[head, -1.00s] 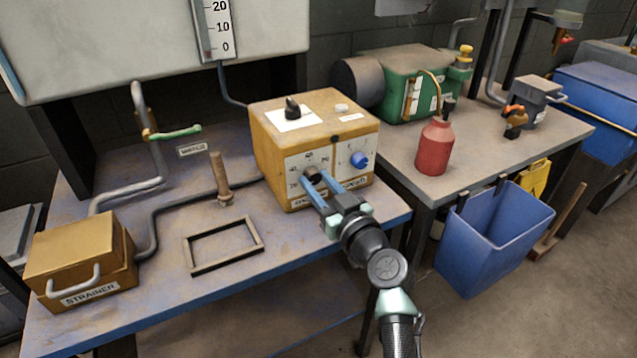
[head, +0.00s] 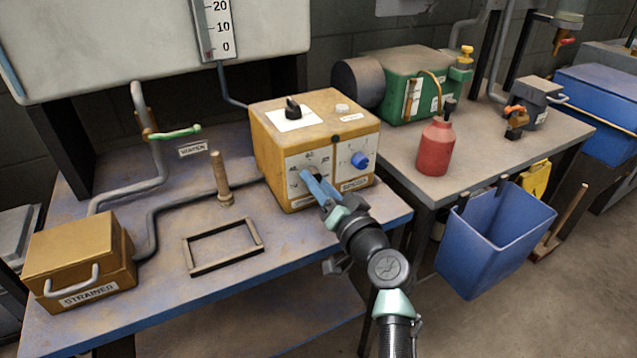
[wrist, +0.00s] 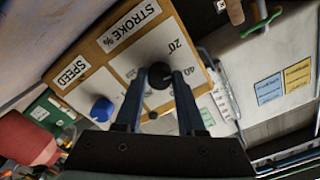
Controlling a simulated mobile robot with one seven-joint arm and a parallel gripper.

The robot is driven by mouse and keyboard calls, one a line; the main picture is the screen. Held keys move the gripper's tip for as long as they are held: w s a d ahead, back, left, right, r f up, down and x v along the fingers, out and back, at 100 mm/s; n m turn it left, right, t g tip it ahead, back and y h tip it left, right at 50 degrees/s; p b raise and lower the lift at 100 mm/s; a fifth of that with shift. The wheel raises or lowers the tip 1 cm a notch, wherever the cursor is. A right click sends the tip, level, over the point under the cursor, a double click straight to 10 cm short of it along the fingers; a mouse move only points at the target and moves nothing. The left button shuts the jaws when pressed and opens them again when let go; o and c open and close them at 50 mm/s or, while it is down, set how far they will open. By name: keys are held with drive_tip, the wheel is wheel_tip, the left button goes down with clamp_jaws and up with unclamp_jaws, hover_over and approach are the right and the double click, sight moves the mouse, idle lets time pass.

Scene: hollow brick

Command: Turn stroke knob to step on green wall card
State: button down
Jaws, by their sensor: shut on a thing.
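The orange pump box (head: 270,150) stands on the bench, with a white dial plate on its front. My gripper (head: 309,176) is at the left dial, its blue fingers closed on the black stroke knob (wrist: 158,76). In the wrist view one finger lies on each side of the knob, below the STROKE % label (wrist: 132,25). Numbers such as 20 and 40 show around it; the fingers hide part of the scale.
A blue speed knob (head: 359,160) sits right of the dial, close to my gripper. A black selector (head: 293,108) is on the box top. A wooden frame (head: 223,262), an upright peg and the strainer box (head: 80,250) are left. A red bottle (head: 436,147) stands right.

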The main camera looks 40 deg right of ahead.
drive_tip(key=m+p, duration=0.1)
drive_tip(key=m, duration=0.2)
drive_tip(key=shift+m, duration=0.4)
drive_tip(key=m+p, duration=0.1)
drive_tip(key=m, duration=0.2)
drive_tip(key=shift+m, duration=0.3)
drive_tip(key=m+p, duration=0.1)
drive_tip(key=m, duration=0.2)
drive_tip(key=shift+m+p, duration=0.35)
drive_tip(key=shift+m, duration=0.05)
drive_tip(key=m+p, duration=0.1)
drive_tip(key=m, duration=0.2)
drive_tip(key=shift+r+m+p, duration=0.1)
drive_tip(key=shift+m+p, duration=0.2)
drive_tip(key=shift+p, duration=0.1)
drive_tip(key=m+p, duration=0.2)
drive_tip(key=m, duration=0.1)
drive_tip(key=shift+m, duration=0.3)
drive_tip(key=m+p, duration=0.2)
drive_tip(key=m, duration=0.1)
drive_tip(key=shift+m, duration=0.3)
drive_tip(key=m+p, duration=0.1)
drive_tip(key=m, duration=0.1)
drive_tip(key=shift+r+m+p, duration=0.1)
drive_tip(key=shift+m+p, duration=1.1)
drive_tip(key=shift+m, duration=1)
